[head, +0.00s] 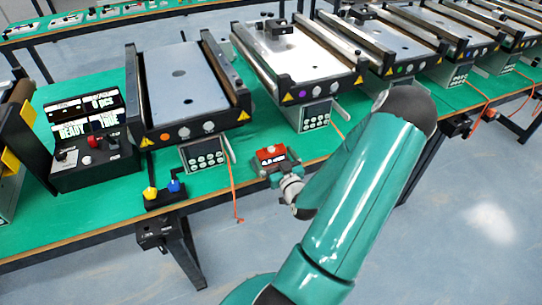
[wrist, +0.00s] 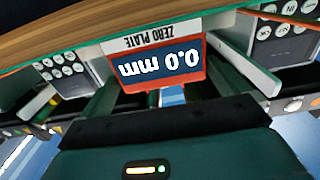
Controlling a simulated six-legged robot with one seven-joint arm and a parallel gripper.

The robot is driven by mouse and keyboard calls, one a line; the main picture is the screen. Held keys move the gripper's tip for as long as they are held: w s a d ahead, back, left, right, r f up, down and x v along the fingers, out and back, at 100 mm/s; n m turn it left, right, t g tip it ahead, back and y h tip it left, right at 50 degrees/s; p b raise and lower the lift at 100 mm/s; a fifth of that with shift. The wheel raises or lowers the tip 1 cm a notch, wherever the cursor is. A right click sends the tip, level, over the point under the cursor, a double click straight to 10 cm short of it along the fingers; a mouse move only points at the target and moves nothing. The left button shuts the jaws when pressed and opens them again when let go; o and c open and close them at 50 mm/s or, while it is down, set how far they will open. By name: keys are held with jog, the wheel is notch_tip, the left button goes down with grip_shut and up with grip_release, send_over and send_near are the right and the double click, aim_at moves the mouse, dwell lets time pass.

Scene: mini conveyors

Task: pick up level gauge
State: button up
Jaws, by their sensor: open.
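The level gauge (head: 271,153) is a small red block with a dark display, at the front edge of the green table between two conveyors. In the wrist view the gauge (wrist: 160,66) appears upside down, its display reading 0.0 mm, with a white strip marked ZERO PLATE along one side. My gripper (head: 273,165) is at the gauge, with its teal jaws close around it. In the wrist view my gripper (wrist: 165,90) is open, with a finger on either side of the gauge. Whether the fingers touch it cannot be told.
A mini conveyor (head: 185,85) stands to the left and another (head: 290,62) behind, each with a keypad box in front. A black control box (head: 90,145) is further left. A blue and yellow button block (head: 163,195) sits at the front edge. An orange cable hangs nearby.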

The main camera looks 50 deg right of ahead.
aim_at(270, 147)
jog(key=x, duration=0.4)
jog(key=shift+w+r, duration=0.15)
jog(key=shift+w, duration=0.2)
jog(key=c, duration=1)
jog(key=shift+o, duration=0.2)
jog(key=shift+r, duration=0.15)
jog(key=shift+r, duration=0.45)
notch_tip(270, 147, up, 2)
jog(key=shift+r, duration=0.1)
jog(key=s+r, duration=0.9)
jog(key=s, duration=0.5)
jog(key=shift+a+r, duration=0.3)
jog(key=shift+r, duration=0.05)
